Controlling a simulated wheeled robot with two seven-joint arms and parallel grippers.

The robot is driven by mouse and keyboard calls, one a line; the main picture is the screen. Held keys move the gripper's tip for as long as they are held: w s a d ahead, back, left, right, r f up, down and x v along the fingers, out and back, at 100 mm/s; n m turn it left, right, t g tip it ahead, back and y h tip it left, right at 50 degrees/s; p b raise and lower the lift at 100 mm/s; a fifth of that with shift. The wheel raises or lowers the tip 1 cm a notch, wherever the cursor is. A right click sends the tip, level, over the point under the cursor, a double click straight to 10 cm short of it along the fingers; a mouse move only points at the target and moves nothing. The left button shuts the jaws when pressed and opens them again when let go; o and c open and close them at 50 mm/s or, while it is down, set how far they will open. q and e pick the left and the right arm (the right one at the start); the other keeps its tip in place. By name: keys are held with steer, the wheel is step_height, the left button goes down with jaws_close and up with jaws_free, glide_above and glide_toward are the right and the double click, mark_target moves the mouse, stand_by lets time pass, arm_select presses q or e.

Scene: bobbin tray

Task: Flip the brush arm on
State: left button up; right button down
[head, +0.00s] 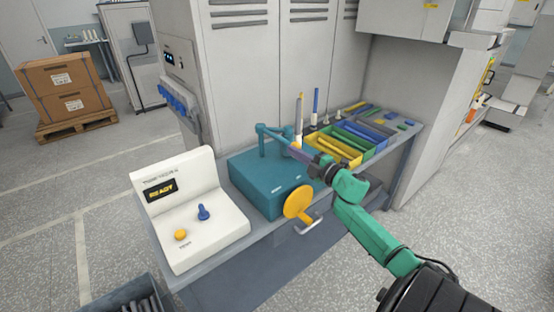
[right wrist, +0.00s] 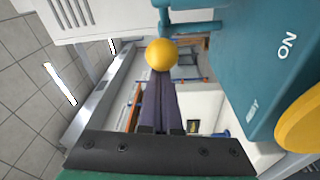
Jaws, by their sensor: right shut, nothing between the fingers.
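A teal machine box (head: 262,185) stands on the bench. A teal brush arm (head: 272,131) rises from its top and reaches right. A yellow ball knob (right wrist: 161,54) sits by the teal arm parts (right wrist: 190,28) in the right wrist view. My right gripper (head: 297,151) is shut and empty, its dark fingers beside the end of the arm. In the right wrist view its fingertips (right wrist: 160,78) point at the knob, close to it; contact is unclear. The word ON shows on the box's teal face (right wrist: 262,80). My left gripper is not in view.
A yellow handwheel (head: 298,201) is on the box front. A white control console (head: 190,205) with a READY display stands left. Trays of colored bars (head: 372,130) and upright bobbins (head: 316,100) are on the right. Grey cabinets (head: 245,70) stand behind.

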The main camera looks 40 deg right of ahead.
mark_target(300, 146)
steer(key=d+b, duration=0.1)
steer(key=d, duration=0.2)
steer(key=shift+w+r+b, duration=0.1)
steer(key=shift+r+b, duration=0.1)
steer(key=shift+b, duration=0.15)
stand_by(0.3)
